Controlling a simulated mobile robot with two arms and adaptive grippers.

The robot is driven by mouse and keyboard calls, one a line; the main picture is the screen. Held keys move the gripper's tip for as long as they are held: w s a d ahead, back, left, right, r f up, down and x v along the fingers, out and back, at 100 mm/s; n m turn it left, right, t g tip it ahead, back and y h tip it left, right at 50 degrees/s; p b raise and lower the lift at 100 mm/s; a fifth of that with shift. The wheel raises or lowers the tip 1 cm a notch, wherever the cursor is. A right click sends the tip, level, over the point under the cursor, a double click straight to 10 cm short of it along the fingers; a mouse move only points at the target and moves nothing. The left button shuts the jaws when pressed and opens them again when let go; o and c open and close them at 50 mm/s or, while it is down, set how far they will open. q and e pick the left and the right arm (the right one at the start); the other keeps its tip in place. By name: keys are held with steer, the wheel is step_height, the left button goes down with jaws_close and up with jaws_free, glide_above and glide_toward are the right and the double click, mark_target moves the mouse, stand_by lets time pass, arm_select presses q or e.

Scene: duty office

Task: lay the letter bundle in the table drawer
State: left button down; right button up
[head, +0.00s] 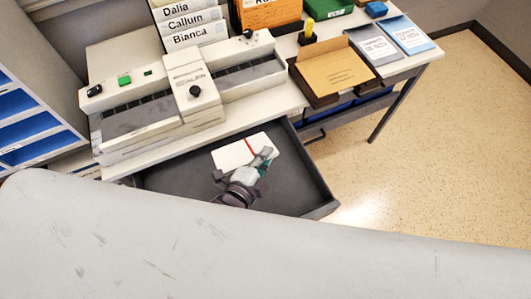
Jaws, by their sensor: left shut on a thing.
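The letter bundle (230,156) is white with a red band across it. It shows inside the outline of the open table drawer (171,181), a dark grey tray pulled out from under the table top. My left gripper (263,158) is shut on the bundle's near right side and hides part of it. I cannot tell whether the bundle touches the drawer floor or is held just above it. The drawer floor around it looks bare. My right gripper is not in view.
A beige machine (190,92) stands on the table, behind the drawer. To its right are a brown tray (318,102) with an orange envelope and two booklets (375,44). Blue shelves (28,125) stand at left. Open floor (440,140) lies at right.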

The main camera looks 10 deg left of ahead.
arm_select(q)
steer(key=shift+d+f+b, duration=0.1)
steer(key=shift+f+b, duration=4.1)
steer(key=shift+f, duration=2.1)
steer(key=c, duration=1.1)
jaws_free()
steer(key=shift+s, duration=0.2)
steer(key=v, duration=1.1)
steer(key=shift+s+r, duration=0.1)
steer(key=shift+s, duration=0.15)
